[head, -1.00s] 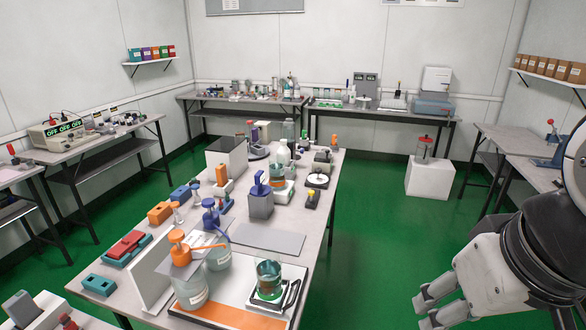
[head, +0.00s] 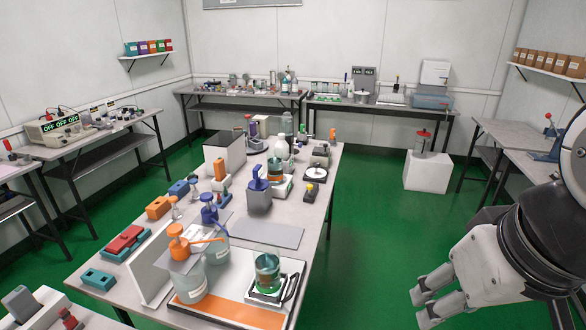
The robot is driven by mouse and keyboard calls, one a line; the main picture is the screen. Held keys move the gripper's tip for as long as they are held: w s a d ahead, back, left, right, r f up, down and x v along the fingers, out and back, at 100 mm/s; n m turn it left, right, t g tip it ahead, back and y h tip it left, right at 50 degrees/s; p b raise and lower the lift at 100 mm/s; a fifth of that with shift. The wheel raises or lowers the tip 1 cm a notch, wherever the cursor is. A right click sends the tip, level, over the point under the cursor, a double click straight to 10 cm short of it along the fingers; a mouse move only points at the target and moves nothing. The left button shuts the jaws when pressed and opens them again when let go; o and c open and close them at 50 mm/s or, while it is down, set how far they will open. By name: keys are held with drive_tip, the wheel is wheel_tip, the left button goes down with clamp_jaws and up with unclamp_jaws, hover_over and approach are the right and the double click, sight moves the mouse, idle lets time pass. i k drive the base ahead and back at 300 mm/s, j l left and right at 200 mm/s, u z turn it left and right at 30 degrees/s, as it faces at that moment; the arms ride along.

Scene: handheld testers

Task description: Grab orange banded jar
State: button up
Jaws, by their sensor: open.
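A clear jar with an orange band (head: 276,171) and teal contents stands on a small white device toward the far part of the long central table (head: 240,275). It is small in view, and its base is partly hidden by things in front. My gripper (head: 424,306) is at the lower right, over the green floor and right of the table. It is open and empty, with its fingers pointing left. It is well apart from the jar.
Two pump bottles, one orange-topped (head: 191,270) and one blue-topped (head: 214,240), stand near the table's front. A glass beaker (head: 267,272) sits beside them. Green floor (head: 370,220) right of the table is clear.

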sight(275, 166)
drive_tip(key=i+l, duration=0.3)
drive_tip(key=i, duration=0.2)
drive_tip(key=i+l, duration=0.3)
drive_tip(key=i, duration=0.2)
drive_tip(key=i+l, duration=0.3)
drive_tip(key=i, duration=0.2)
drive_tip(key=i+l, duration=0.3)
drive_tip(key=i, duration=0.2)
drive_tip(key=i+l, duration=0.3)
drive_tip(key=i, duration=0.15)
drive_tip(key=i+l+u, duration=0.15)
drive_tip(key=u, duration=0.25)
drive_tip(key=i+l+u, duration=0.2)
drive_tip(key=u, duration=0.25)
drive_tip(key=i+l+u, duration=0.2)
drive_tip(key=u, duration=0.2)
